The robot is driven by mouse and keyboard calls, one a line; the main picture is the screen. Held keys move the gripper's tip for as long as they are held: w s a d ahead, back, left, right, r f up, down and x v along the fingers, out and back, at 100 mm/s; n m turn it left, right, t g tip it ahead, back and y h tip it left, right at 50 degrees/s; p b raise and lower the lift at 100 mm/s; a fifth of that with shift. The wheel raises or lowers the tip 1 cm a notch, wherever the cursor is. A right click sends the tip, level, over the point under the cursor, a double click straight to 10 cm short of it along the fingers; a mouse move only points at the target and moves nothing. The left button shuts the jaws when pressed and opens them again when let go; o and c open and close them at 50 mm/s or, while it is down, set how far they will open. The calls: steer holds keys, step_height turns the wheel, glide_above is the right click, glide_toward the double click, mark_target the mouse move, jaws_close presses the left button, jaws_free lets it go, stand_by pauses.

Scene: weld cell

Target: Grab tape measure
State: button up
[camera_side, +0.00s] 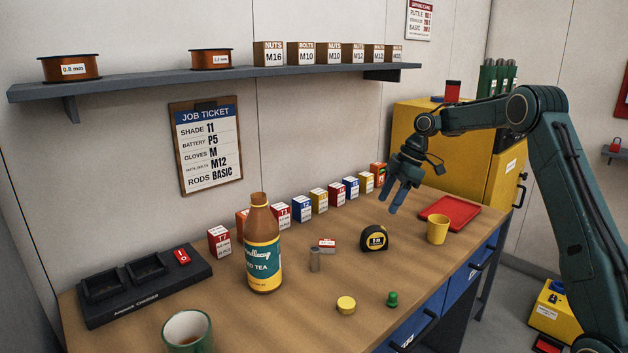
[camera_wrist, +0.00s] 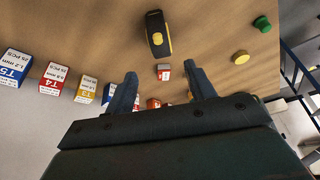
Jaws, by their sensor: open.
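The tape measure (camera_side: 374,238) is black and yellow and stands on the wooden bench, right of the bottle. It also shows in the wrist view (camera_wrist: 158,34) at the top middle, beyond my fingertips. My gripper (camera_side: 391,197) is above the bench, behind and slightly right of the tape measure in the side view. Its two fingers are apart with nothing held between them; they also show in the wrist view (camera_wrist: 160,82). The gripper is clear of the tape measure.
Several small boxes line the wall.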

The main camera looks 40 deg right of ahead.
mark_target(376, 227)
steer(key=shift+x, duration=2.25)
steer(key=shift+f, duration=0.15)
steer(key=shift+x, duration=2.45)
steer(key=shift+s, duration=0.2)
steer(key=shift+c, duration=0.4)
jaws_close()
